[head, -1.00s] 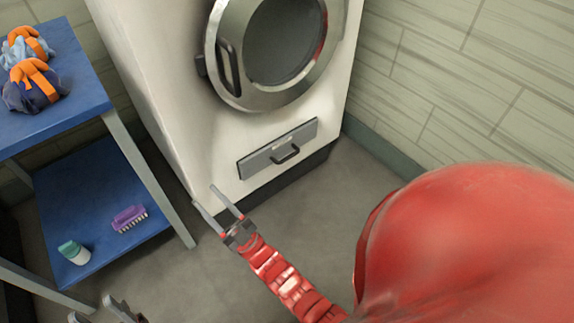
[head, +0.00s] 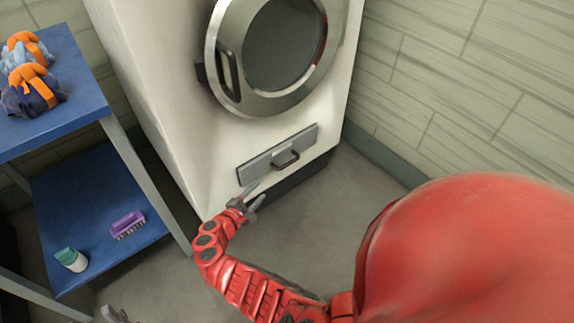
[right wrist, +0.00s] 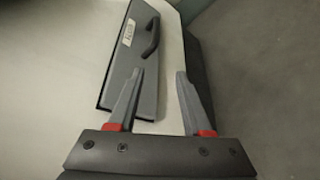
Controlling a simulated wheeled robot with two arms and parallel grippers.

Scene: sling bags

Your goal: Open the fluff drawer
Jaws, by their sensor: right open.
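The fluff drawer (head: 262,165) is a grey panel low on the front of the white machine, with a dark bar handle (head: 286,159). The panel sits flush with the machine front, so the drawer is shut. My right gripper (head: 257,192) is just below and left of the handle, not touching it. In the right wrist view my right gripper (right wrist: 161,72) is open and empty, with the drawer (right wrist: 131,52) and its handle (right wrist: 153,38) beyond the fingertips. My left gripper (head: 112,314) shows only in part at the bottom edge; its jaws are unclear.
The white machine (head: 165,110) has a round door (head: 285,45) above the drawer. At left, a blue shelf (head: 75,190) holds a purple brush (head: 128,224), a teal-capped bottle (head: 72,260) and bags (head: 32,92) on top. The floor (head: 340,205) before the machine is clear.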

